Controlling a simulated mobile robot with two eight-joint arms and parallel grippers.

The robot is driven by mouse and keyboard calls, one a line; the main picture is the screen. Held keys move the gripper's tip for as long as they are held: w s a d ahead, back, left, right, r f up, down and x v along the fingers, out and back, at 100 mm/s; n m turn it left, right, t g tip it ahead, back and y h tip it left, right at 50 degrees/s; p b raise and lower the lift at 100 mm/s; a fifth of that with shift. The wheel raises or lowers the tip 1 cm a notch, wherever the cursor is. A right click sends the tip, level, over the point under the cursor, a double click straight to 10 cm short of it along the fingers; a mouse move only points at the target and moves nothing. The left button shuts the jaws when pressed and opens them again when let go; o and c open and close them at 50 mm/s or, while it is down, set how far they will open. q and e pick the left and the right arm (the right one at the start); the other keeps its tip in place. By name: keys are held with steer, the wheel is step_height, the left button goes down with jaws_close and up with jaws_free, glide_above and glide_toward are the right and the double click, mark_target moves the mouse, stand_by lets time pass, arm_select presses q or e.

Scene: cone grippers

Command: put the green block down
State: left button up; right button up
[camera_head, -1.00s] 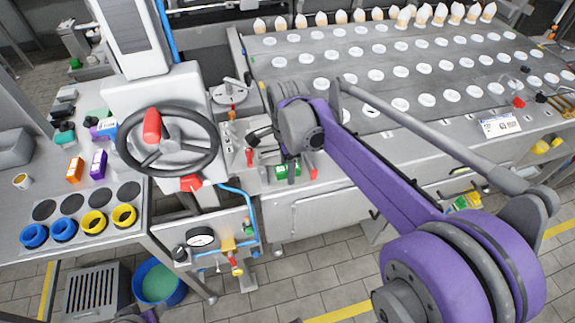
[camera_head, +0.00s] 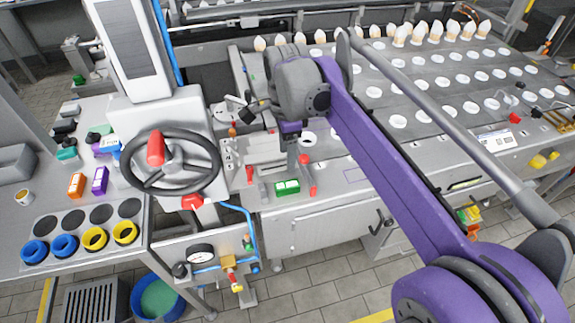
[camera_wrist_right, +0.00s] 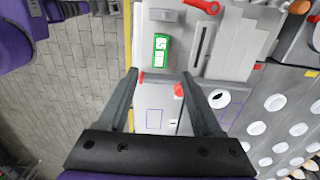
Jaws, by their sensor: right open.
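A small green block (camera_head: 287,187) with white markings lies on the grey front panel of the machine, between two red levers. It also shows in the right wrist view (camera_wrist_right: 161,49), past the fingertips. My right gripper (camera_head: 291,150) is above and behind it in the head view. In the right wrist view the right gripper (camera_wrist_right: 159,78) has its two fingers wide apart, with nothing between them. The block looks clear of both fingers. My left gripper is out of view.
Red levers (camera_head: 312,190) stand close to the block. A steering wheel (camera_head: 170,162) is to its left. Behind is a conveyor plate with rows of white-rimmed holes (camera_head: 398,122) and several cones (camera_head: 400,35). The left table (camera_head: 30,185) holds coloured rings and blocks.

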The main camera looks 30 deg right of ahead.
steer(key=s+a+f+n+t, duration=0.2)
steer(key=s+a+f+n, duration=0.1)
steer(key=s+f+n, duration=0.5)
steer(key=s+a+f+n+t, duration=0.3)
steer(key=s+f+n, duration=0.5)
steer(key=n, duration=0.4)
steer(key=shift+a+n, duration=0.3)
steer(key=shift+a, duration=0.1)
